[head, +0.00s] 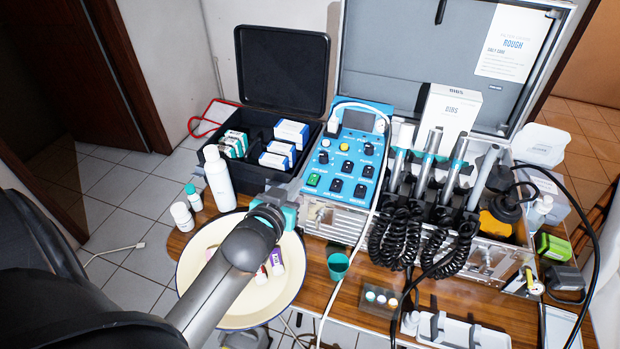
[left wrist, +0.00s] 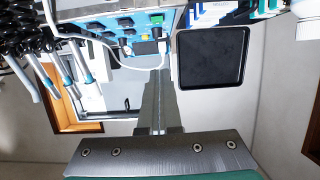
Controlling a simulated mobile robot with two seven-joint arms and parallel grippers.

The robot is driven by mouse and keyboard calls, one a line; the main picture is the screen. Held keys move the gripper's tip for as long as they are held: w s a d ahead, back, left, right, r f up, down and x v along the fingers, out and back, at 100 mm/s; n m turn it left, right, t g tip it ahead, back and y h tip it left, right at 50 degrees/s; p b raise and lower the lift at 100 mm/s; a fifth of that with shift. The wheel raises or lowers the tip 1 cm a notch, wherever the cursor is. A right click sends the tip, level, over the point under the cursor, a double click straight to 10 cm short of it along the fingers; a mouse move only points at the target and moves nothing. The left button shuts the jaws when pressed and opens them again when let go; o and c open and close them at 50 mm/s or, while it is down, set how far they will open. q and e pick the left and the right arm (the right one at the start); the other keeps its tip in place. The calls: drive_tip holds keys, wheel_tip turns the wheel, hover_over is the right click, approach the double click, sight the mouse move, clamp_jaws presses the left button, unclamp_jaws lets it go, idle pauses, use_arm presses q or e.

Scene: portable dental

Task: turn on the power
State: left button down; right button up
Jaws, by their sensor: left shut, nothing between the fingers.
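The blue control panel (head: 345,150) of the dental unit stands tilted at the table's back middle, with several dark knobs, a yellow knob and a small screen. A green rocker switch (head: 313,180) sits at its lower left corner. My left gripper (head: 297,187) is just left of that corner, partly hidden behind my own wrist. In the left wrist view its fingers (left wrist: 161,78) are shut and empty, pointing toward the panel (left wrist: 118,25). I cannot tell whether the fingertips touch anything. My right gripper is in neither view.
A black open case (head: 300,118) with boxes stands left of the panel. A white bottle (head: 219,180) and a round cream tray (head: 200,262) lie close to my left arm. Handpieces with coiled black hoses (head: 395,235) stand right of the panel. A green cup (head: 338,266) stands in front.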

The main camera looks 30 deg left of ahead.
use_arm(q)
drive_tip(key=b, duration=0.2)
hover_over(309, 190)
wheel_tip(309, 190, down, 3)
drive_tip(key=shift+f, duration=0.1)
wheel_tip(309, 190, down, 3)
drive_tip(key=shift+f+b, duration=0.15)
drive_tip(key=shift+b, duration=0.25)
drive_tip(key=shift+f, duration=0.35)
